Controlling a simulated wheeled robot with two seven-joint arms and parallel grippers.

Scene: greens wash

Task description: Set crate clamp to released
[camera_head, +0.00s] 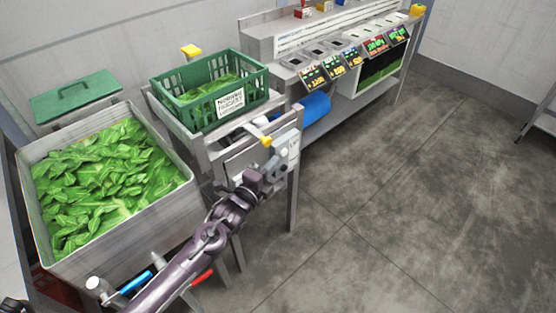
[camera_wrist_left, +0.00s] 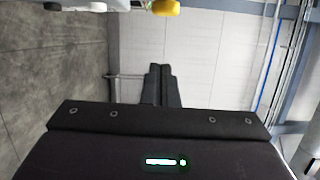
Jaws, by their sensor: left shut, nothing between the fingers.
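A green crate (camera_head: 212,92) with a white label and leafy greens inside sits on a steel stand. A lever with a yellow knob (camera_head: 265,141) is at the front of this stand, beside a grey panel with a white label plate (camera_head: 293,148). Another yellow knob (camera_head: 190,51) stands behind the crate. I cannot tell for certain which is the clamp handle. My left gripper (camera_head: 277,163) is close to the panel, just below the front knob, shut and empty. Its closed fingers (camera_wrist_left: 161,84) show in the left wrist view, with a yellow knob (camera_wrist_left: 166,8) apart from them at the top edge.
A steel basin (camera_head: 110,238) full of leaves stands at left, with blue and red handles at its front. A green lid (camera_head: 75,97) lies behind it. A counter (camera_head: 350,50) with displays and a blue roll (camera_head: 315,105) are beyond. The floor (camera_head: 400,200) at right is clear.

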